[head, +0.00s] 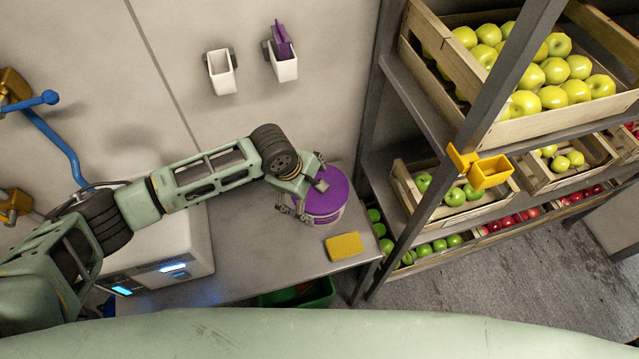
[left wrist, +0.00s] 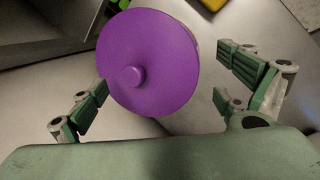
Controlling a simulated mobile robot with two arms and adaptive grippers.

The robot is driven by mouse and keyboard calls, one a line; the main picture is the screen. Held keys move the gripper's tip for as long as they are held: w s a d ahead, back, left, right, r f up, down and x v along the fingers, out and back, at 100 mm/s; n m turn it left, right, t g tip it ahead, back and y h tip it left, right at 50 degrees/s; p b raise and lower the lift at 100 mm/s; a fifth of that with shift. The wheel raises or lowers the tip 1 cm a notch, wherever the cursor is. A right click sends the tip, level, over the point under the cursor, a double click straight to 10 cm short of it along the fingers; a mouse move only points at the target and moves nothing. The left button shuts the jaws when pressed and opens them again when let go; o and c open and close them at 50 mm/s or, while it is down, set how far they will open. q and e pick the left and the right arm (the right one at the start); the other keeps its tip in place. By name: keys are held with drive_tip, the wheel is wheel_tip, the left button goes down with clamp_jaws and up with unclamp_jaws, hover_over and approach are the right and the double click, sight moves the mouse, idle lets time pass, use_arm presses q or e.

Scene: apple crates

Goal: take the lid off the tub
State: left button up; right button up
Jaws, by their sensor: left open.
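The tub (head: 325,217) is pale and stands near the right end of the grey counter. Its purple lid (head: 328,196) is on top and has a small round knob, which shows in the left wrist view (left wrist: 134,76). My left gripper (head: 296,200) is at the left side of the tub. In the left wrist view its open fingers (left wrist: 160,95) are spread on both sides of the lid, with nothing held between them. The tub's wall is mostly hidden under the lid there. My right gripper is not in view.
A yellow sponge (head: 344,246) lies on the counter (head: 255,245) in front of the tub. A white machine (head: 185,240) stands to the left. A shelf rack (head: 405,95) with apple crates (head: 545,126) is close on the right. Wall cups (head: 222,75) hang above.

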use_arm(q)
drive_tip(key=shift+x, duration=1.05)
drive_tip(key=shift+w, duration=0.1)
drive_tip(key=shift+r, duration=0.1)
drive_tip(key=c, duration=1.1)
